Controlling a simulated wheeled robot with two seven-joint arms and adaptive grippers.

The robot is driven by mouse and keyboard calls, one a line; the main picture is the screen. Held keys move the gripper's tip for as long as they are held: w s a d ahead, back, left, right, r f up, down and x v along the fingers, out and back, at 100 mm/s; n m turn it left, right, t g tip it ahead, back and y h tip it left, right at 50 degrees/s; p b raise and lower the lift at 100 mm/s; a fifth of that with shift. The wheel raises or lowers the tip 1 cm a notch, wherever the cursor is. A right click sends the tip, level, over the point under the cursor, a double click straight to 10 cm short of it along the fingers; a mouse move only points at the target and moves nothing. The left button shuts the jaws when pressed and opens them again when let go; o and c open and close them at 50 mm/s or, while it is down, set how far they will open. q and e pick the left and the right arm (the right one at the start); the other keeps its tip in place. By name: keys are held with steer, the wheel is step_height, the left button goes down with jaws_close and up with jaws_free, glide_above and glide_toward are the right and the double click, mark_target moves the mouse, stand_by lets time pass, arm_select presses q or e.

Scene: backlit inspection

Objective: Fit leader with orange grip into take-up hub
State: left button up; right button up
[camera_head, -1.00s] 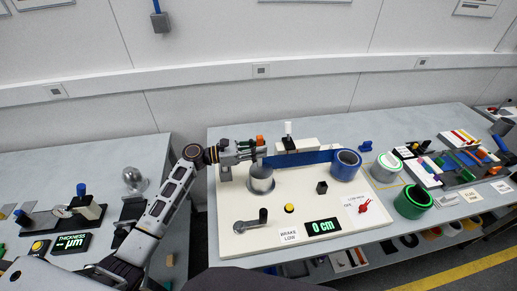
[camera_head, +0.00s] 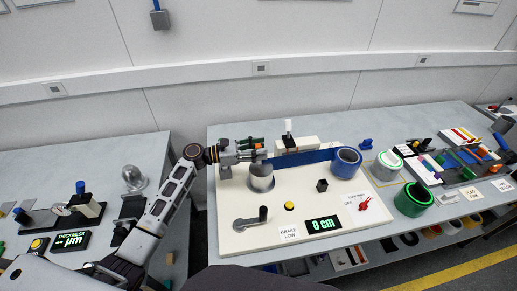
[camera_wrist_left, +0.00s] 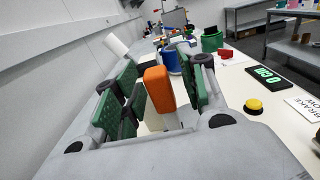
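The take-up hub (camera_head: 261,178) is a silver cylinder on the left part of the cream board (camera_head: 238,220). The blue leader (camera_head: 303,158) runs from the blue roll (camera_head: 347,162) back to the hub. Its orange grip (camera_wrist_left: 160,88) stands between the green-padded fingers of my left gripper (camera_head: 262,149) in the left wrist view. The fingers look spread, with a narrow gap at the grip's right side. The gripper is just above the hub. The head view mostly hides the grip, and I cannot tell how it sits in the hub. My right gripper is out of view.
The board carries a crank (camera_head: 251,219), a yellow button (camera_head: 289,206), a black block (camera_head: 321,185) and a display reading 0 cm (camera_head: 323,224). A white-topped post (camera_head: 288,133) stands behind the leader.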

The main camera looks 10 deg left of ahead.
arm_select(q)
steer(key=shift+s+a+f, duration=0.1)
steer(key=shift+a+f, duration=0.05)
steer(key=shift+f, duration=0.05)
steer(key=v, duration=1.1)
steer(key=shift+a+r, duration=0.15)
steer(key=shift+a, duration=0.2)
steer(key=shift+s, duration=0.1)
stand_by(0.9)
